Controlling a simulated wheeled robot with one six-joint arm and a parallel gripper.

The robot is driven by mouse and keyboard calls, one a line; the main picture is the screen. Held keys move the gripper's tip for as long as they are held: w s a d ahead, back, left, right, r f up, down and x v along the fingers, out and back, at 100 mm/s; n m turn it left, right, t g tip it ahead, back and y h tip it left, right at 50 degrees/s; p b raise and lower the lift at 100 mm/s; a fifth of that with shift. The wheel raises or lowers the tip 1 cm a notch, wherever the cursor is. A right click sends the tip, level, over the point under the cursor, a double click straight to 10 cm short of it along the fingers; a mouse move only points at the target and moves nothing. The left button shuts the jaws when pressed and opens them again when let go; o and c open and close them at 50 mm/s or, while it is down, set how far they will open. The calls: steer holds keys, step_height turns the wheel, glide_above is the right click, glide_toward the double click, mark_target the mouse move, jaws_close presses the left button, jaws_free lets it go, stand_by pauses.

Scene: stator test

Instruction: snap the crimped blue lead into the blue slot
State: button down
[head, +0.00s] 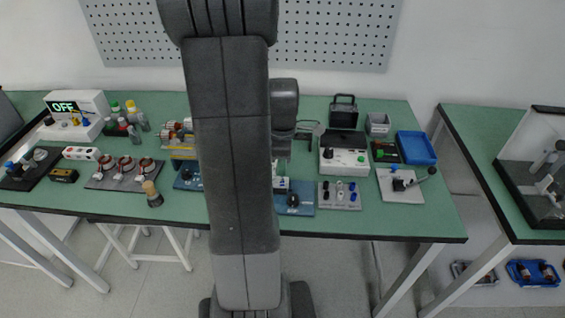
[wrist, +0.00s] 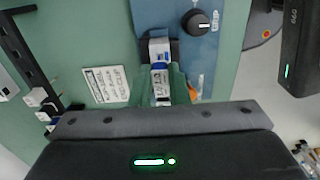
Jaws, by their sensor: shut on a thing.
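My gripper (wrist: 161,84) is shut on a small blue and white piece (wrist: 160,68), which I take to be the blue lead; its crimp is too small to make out. In the wrist view it lies in line with a white block (wrist: 158,47) at the edge of a blue panel (wrist: 190,70). I cannot tell whether the two touch. In the head view my arm hides most of the gripper. The blue panel (head: 300,208) shows just right of the arm. I cannot make out a blue slot for certain.
The panel carries a black knob (wrist: 200,22). A printed label (wrist: 106,84) lies left of the gripper, with a black rack (wrist: 30,70) beyond it. A grey board with small coloured posts (head: 339,203), a white box (head: 343,166) and a blue tray (head: 416,147) stand to the right.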

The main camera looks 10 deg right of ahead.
steer(key=shift+f, duration=0.15)
steer(key=shift+f+b, duration=0.4)
steer(key=shift+f, duration=0.1)
stand_by(0.7)
steer(key=c, duration=1.3)
jaws_free()
step_height(320, 180, up, 14)
steer(key=shift+f, duration=0.25)
